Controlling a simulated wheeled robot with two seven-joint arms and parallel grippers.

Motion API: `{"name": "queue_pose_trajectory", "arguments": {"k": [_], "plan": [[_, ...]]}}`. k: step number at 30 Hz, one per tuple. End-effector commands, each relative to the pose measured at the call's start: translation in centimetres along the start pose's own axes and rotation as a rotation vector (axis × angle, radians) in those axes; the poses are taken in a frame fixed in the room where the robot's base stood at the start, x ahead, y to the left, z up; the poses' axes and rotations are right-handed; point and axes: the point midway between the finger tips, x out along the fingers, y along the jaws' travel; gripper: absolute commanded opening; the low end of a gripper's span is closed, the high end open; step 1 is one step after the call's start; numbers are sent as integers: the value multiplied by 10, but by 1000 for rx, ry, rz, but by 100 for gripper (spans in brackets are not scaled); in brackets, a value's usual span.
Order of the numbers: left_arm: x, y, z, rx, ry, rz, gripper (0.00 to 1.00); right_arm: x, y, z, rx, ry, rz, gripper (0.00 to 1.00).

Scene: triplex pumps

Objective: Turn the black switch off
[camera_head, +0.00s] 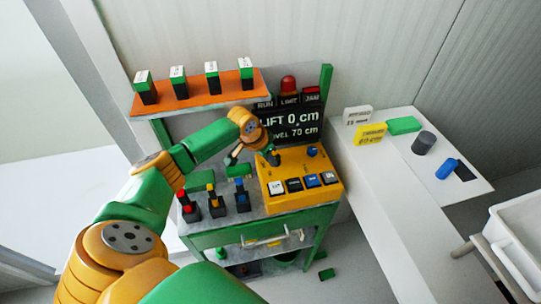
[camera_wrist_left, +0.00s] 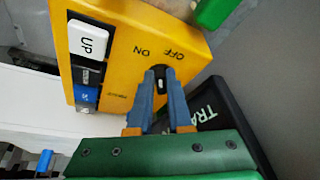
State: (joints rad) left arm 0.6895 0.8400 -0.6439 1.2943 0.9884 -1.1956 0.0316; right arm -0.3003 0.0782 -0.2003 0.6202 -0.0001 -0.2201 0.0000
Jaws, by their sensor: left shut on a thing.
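A yellow control box (camera_head: 318,193) stands on the green bench; it fills the upper part of the left wrist view (camera_wrist_left: 120,28). My left gripper (camera_head: 272,158) reaches its far left corner. In the left wrist view, my left gripper's two grey-blue fingers (camera_wrist_left: 161,82) are closed around the small black switch (camera_wrist_left: 161,86), which is mostly hidden between them. Upside-down OFF and ON labels sit beside the switch, with OFF on the right. Which way the switch points is unclear. My right gripper is not in view.
A row of push buttons (camera_head: 294,185) lines the box's front, with a blue knob (camera_head: 312,152) at its far right. Levers (camera_head: 215,201) stand to its left. A display (camera_head: 291,124) reading LIFT 0 cm stands behind. A white table (camera_head: 372,165) is at right.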

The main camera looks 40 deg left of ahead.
Motion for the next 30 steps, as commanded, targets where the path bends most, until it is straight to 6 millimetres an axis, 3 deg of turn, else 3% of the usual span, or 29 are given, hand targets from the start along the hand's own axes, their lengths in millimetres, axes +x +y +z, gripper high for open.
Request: {"name": "queue_pose_trajectory", "arguments": {"k": [17, 18, 21, 30], "plan": [[-1, -1, -1, 34, 2, 13, 0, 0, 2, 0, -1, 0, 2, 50], [-1, -2, -1, 34, 2, 13, 25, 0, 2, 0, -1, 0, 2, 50], [-1, -1, -1, 34, 1, 13, 48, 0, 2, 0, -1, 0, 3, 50], [0, -1, 0, 26, 0, 10, 48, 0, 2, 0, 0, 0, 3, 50]]}}
